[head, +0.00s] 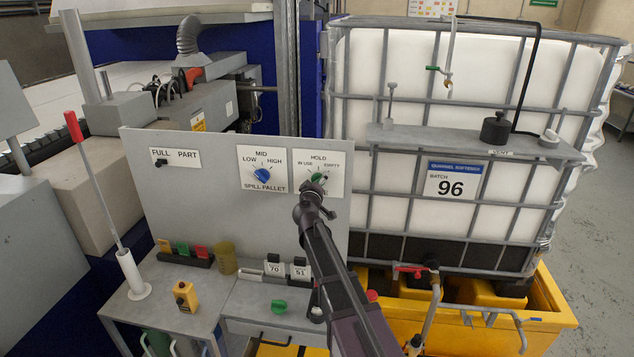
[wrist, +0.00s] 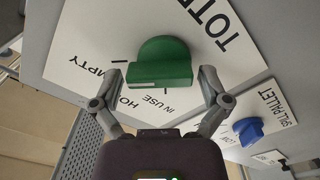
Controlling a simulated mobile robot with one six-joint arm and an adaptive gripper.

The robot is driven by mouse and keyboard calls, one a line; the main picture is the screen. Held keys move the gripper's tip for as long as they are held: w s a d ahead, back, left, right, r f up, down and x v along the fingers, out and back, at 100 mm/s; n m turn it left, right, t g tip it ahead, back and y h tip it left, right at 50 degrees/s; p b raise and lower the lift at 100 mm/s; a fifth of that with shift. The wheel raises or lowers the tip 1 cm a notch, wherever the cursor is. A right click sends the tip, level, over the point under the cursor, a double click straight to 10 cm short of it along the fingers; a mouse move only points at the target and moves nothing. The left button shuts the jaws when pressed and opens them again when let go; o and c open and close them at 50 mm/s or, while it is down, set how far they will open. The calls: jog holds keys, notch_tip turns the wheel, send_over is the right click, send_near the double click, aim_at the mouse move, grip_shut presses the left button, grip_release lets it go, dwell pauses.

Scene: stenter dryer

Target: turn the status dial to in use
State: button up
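The status dial is a green knob (head: 318,178) on a white plate marked HOLD, IN USE and EMPTY, at the right end of the grey panel. In the wrist view the green knob (wrist: 162,60) faces me, with the plate's (wrist: 75,35) lettering turned. My gripper (wrist: 162,78) is open, one finger on each side of the knob, with a visible gap on both sides. In the head view my gripper (head: 314,207) is just below the dial and hides part of its plate. I cannot tell which word the knob points to.
A blue spill pallet knob (head: 263,175) sits left of the dial, and shows right in the wrist view (wrist: 247,130). Further left is a black FULL/PART switch (head: 161,162). The caged white tote (head: 400,75) stands close on the right. A cluttered shelf (head: 235,295) lies below.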

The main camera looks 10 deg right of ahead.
jog(key=c, duration=0.7)
jog(key=shift+n, duration=0.4)
jog(key=n, duration=0.4)
jog(key=shift+w+a, duration=0.1)
jog(key=shift+a, duration=0.05)
jog(key=n, duration=0.4)
jog(key=shift+a+f+n, duration=0.1)
jog(key=shift+n, duration=0.2)
jog(key=n, duration=0.4)
jog(key=shift+w+a+f+n, duration=0.1)
jog(key=shift+n, duration=0.2)
jog(key=shift+f+n+b, duration=0.1)
jog(key=shift+n+b, duration=0.25)
jog(key=shift+n, duration=1.75)
